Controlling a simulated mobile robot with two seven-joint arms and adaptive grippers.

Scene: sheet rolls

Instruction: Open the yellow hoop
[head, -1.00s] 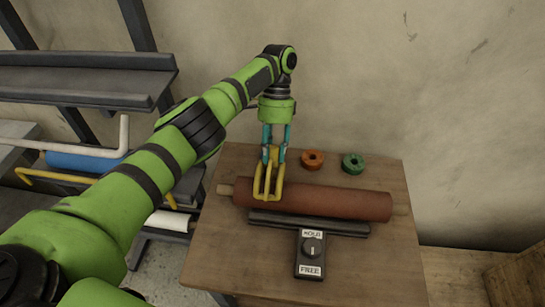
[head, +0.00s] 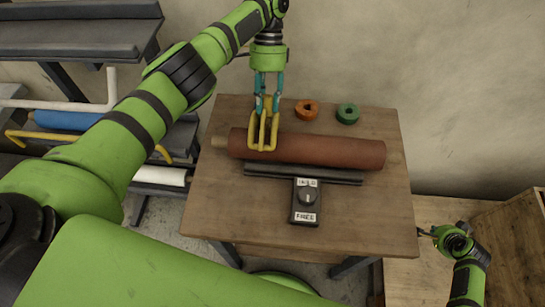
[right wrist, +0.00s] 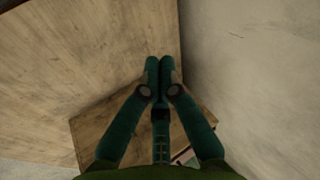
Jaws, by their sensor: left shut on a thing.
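A yellow hoop (head: 263,133) with several prongs stands over the left part of a red-brown roll (head: 330,151), which lies across the wooden table. My left gripper (head: 267,101) points down from above and is shut on the top of the hoop. Whether the hoop's lower ends are open or closed around the roll is hidden. My right gripper (head: 428,233) is right of the table, away from the roll. In the right wrist view its fingers (right wrist: 158,68) are together with nothing seen between them.
Orange (head: 306,110) and green (head: 347,113) rings lie behind the roll. A knob box (head: 306,203) labelled HOLD and FREE is in front, its mark toward HOLD. A rack at left holds blue (head: 68,121) and white (head: 160,176) rolls and another yellow bar (head: 45,136).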

